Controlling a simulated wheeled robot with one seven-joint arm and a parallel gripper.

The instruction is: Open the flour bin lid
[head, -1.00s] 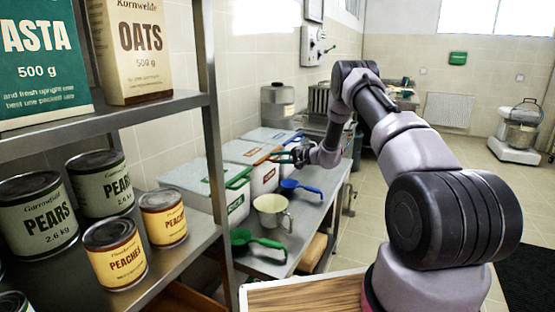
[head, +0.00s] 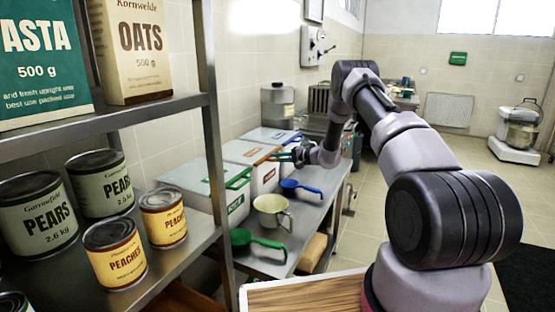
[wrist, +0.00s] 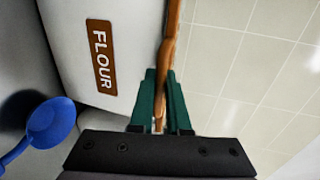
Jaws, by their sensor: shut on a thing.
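The flour bin (wrist: 75,45) is white with a brown FLOUR label (wrist: 102,57), which shows sideways in the wrist view. In the head view it is the middle white bin (head: 258,178) on the steel counter. Its lid (head: 241,151) looks down on the bin. A brown-orange handle (wrist: 171,45) runs along the lid's front edge. My gripper (wrist: 161,95) has green fingers on both sides of this handle and is shut on it. In the head view my gripper (head: 285,156) is at the right end of the handle.
A green-handled bin (head: 205,190) stands nearer and a blue-handled bin (head: 270,135) farther. A metal shelf (head: 215,150) with cans stands at the left.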

